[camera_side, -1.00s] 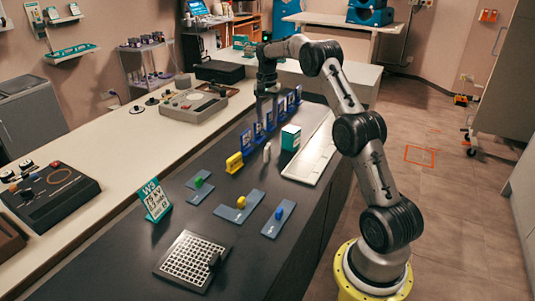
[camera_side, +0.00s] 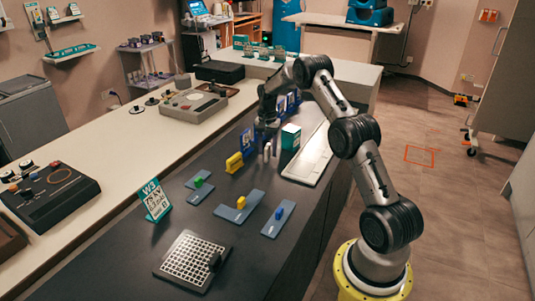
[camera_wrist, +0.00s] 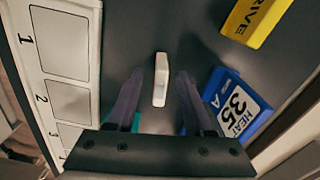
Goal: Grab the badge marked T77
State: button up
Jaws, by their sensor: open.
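No T77 marking is readable in either view. A small white upright piece (camera_wrist: 161,80) stands on the dark counter in the wrist view; its marked face, if any, is not visible. It also shows in the side view (camera_side: 266,153). My gripper (camera_wrist: 159,74) is open, with one dark finger on each side of the white piece and visible gaps between. In the side view my gripper (camera_side: 269,143) points down close to the piece. Whether the fingertips are level with it I cannot tell.
A blue block (camera_wrist: 238,103) marked "A HEAT 35" stands close right of my fingers. A yellow "DRIVE" block (camera_wrist: 256,18) is beyond. A numbered white tray (camera_wrist: 40,15) lies left. A teal-and-white box (camera_side: 291,138) stands beside my gripper. Blue plates (camera_side: 239,206) lie nearer the camera.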

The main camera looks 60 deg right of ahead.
jog(key=shift+f, duration=0.25)
grip_shut()
jog(key=shift+r, duration=0.15)
